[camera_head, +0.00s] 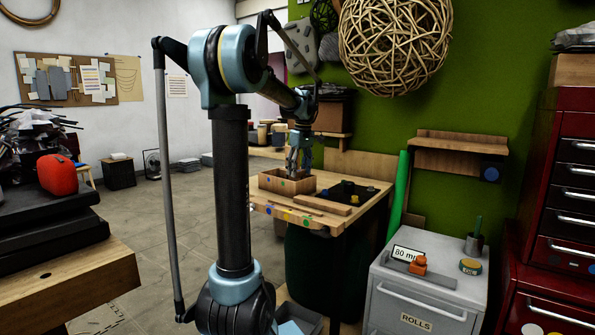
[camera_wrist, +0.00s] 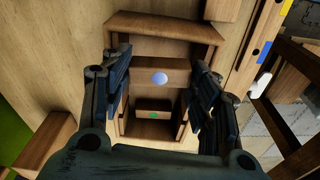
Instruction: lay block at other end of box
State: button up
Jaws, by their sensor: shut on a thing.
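A wooden block with a blue dot (camera_wrist: 158,77) is held between the fingers of my gripper (camera_wrist: 158,90) in the wrist view. My gripper is shut on it, one finger at each end. The open wooden box (camera_wrist: 162,24) lies beneath; its far rim shows above the block. A second block with a green dot (camera_wrist: 152,114) sits lower, inside the box towards the picture's bottom. In the head view the box (camera_head: 283,186) stands on the workbench, with my gripper (camera_head: 299,158) right above it. I cannot tell how high the held block is over the box floor.
A flat wooden slat (camera_head: 319,205) lies beside the box on the workbench (camera_head: 303,221), with a dark tray (camera_head: 348,192) behind it. In the wrist view a wooden piece (camera_wrist: 45,142) stands at lower left. A grey cabinet (camera_head: 424,290) is at the right.

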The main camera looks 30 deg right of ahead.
jog(key=shift+f, duration=0.6)
jog(key=o, duration=0.8)
jog(key=r, duration=0.4)
jog(key=s+r, duration=0.1)
jog(key=r, duration=0.8)
jog(key=shift+s+d+r, duration=0.1)
jog(key=shift+s+d, duration=0.05)
jog(key=shift+s, duration=0.05)
jog(key=s+a+f, duration=0.2)
jog(key=a+f, duration=0.2)
jog(key=a, duration=0.5)
jog(key=s+a+f+m, duration=0.1)
jog(key=s+a+f, duration=0.1)
jog(key=a+f, duration=0.5)
jog(key=s+a+f, duration=0.2)
jog(key=s+a, duration=0.1)
jog(key=a, duration=0.9)
jog(key=shift+m+t, duration=0.4)
jog(key=shift+m, duration=0.2)
jog(key=s+a+f, duration=0.4)
jog(key=s+f, duration=0.1)
jog(key=f, duration=0.2)
jog(key=s+a+f, duration=0.4)
jog(key=s+f, duration=0.1)
jog(key=f, duration=0.2)
jog(key=s+a+f, duration=0.5)
jog(key=f, duration=0.2)
jog(key=shift+f, duration=0.2)
